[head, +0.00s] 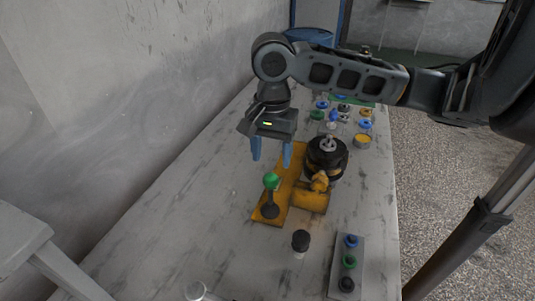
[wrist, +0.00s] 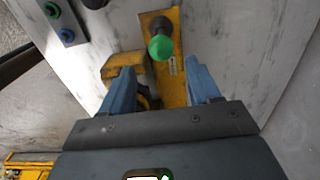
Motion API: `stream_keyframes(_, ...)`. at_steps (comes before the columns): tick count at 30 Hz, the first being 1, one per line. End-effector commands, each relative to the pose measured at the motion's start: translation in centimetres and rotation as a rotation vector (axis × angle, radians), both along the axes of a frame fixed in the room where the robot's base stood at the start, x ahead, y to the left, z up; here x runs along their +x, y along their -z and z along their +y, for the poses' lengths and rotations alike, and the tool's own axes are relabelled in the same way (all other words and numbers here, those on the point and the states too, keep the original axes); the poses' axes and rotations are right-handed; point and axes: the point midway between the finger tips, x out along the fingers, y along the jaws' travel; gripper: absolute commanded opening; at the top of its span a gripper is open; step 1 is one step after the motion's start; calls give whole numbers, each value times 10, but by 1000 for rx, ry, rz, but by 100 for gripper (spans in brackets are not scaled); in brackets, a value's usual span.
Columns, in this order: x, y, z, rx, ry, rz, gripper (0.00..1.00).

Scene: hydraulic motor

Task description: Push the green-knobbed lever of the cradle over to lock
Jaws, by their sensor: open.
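The green-knobbed lever (head: 271,182) rises from a dark round pivot at the near left end of the yellow cradle (head: 297,163). The lever looks nearly upright in the head view. In the wrist view its green knob (wrist: 160,47) lies ahead of the gap between my fingertips. My gripper (head: 271,156) is open and empty, its two blue fingers pointing down, above and behind the lever in the head view. The fingers also show in the wrist view (wrist: 161,83). No contact with the lever shows. A black motor (head: 327,155) sits at the cradle's right side.
A panel with blue, green and black knobs (head: 348,263) lies at the table's near right. A black-capped piece (head: 300,242) stands near the cradle, and a pale cylinder (head: 195,290) at the front edge. Several small coloured parts (head: 333,115) stand at the far end. The table's left side (head: 180,210) is clear.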

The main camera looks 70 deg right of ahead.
Motion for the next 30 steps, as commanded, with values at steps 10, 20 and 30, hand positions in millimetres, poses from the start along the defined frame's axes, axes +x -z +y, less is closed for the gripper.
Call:
stream_keyframes(10, 1, 29, 0, 0, -2, -5, 62)
stream_keyframes(20, 2, 63, 1, 4, -2, -7, 62)
stream_keyframes(30, 2, 87, 1, 2, -3, -5, 62)
